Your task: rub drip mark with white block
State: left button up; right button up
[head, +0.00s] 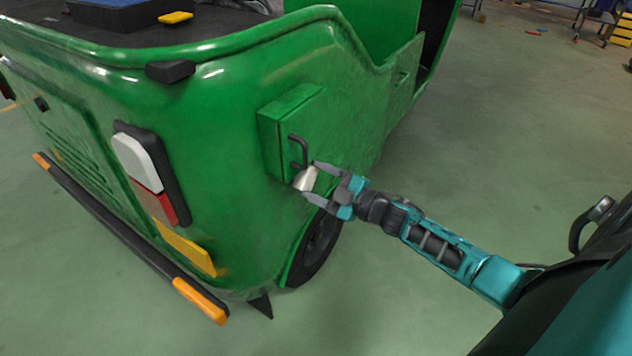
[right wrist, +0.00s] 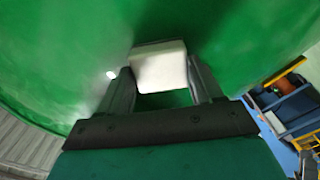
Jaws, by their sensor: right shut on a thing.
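The white block (head: 306,179) is between the fingers of my right gripper (head: 311,182) in the head view, close to the green side of the rickshaw, just below a black handle. In the right wrist view the white block (right wrist: 159,67) sits between the two dark fingers of the right gripper (right wrist: 162,82), with the green panel right behind it. I cannot tell whether the block touches the panel. A small bright spot (right wrist: 111,74) shows on the panel left of the block; I cannot tell if it is a mark or a reflection. No drip mark is clear. My left gripper is not in view.
The green rickshaw body (head: 230,130) fills the left and middle. A raised box panel (head: 286,125) with the black handle (head: 298,150) sticks out above the block. A wheel (head: 316,247) is below. Open floor (head: 500,130) lies to the right.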

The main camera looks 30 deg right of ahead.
jog(key=shift+p+v, duration=1)
jog(key=shift+v, duration=1.9)
jog(key=shift+s, duration=0.15)
jog(key=p+v, duration=0.1)
jog(key=v, duration=0.1)
jog(key=shift+s+d+r, duration=0.1)
jog(key=shift+s, duration=0.2)
